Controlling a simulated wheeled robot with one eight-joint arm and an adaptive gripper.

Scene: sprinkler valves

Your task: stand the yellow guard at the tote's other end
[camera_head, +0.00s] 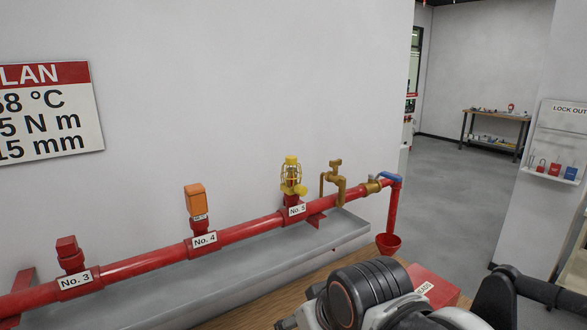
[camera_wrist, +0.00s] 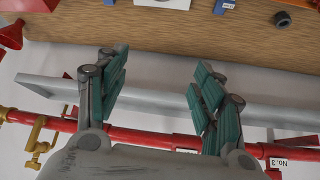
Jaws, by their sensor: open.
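A yellow cage-like guard (camera_head: 291,176) stands upright on the red pipe at the No. 5 outlet in the head view. I cannot tell it apart from whatever is inside it. A red box (camera_head: 432,284) with a partly hidden white label sits on the wooden bench, partly behind my arm; I cannot tell whether it is the tote. My gripper (camera_wrist: 158,88) is open and empty in the wrist view, its teal-padded fingers wide apart, with the grey ledge and red pipe behind them. The guard does not show in the wrist view.
The red pipe (camera_head: 250,228) runs along the wall above a grey trough (camera_head: 240,263). An orange-capped outlet stands at No. 4 (camera_head: 195,200). A brass fitting (camera_head: 336,186) is right of the guard. The bench (camera_wrist: 170,38) holds a dark ring (camera_wrist: 282,19) and other small items.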

